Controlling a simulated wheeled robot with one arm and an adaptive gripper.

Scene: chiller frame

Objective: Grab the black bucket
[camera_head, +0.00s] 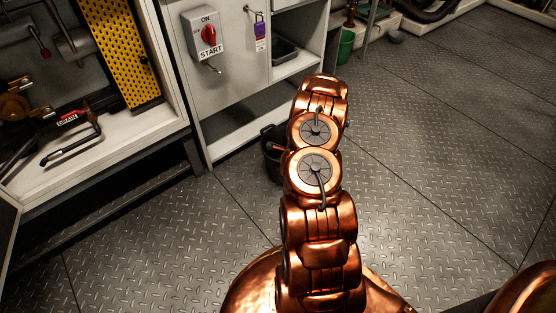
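The black bucket (271,162) stands on the floor in front of the white cabinet, in the middle of the head view. My copper arm hides its right side. The arm reaches up the picture, and its far end is just above and to the right of the bucket. My gripper does not show; the arm links cover that area. I cannot tell how far it is from the bucket or whether it holds anything.
A white cabinet (233,85) with a red START switch (209,35) and a purple lock tag (260,30) stands behind the bucket. A dark tray (285,51) sits on its shelf. A green bucket (345,46) stands farther back. The metal floor at right is clear.

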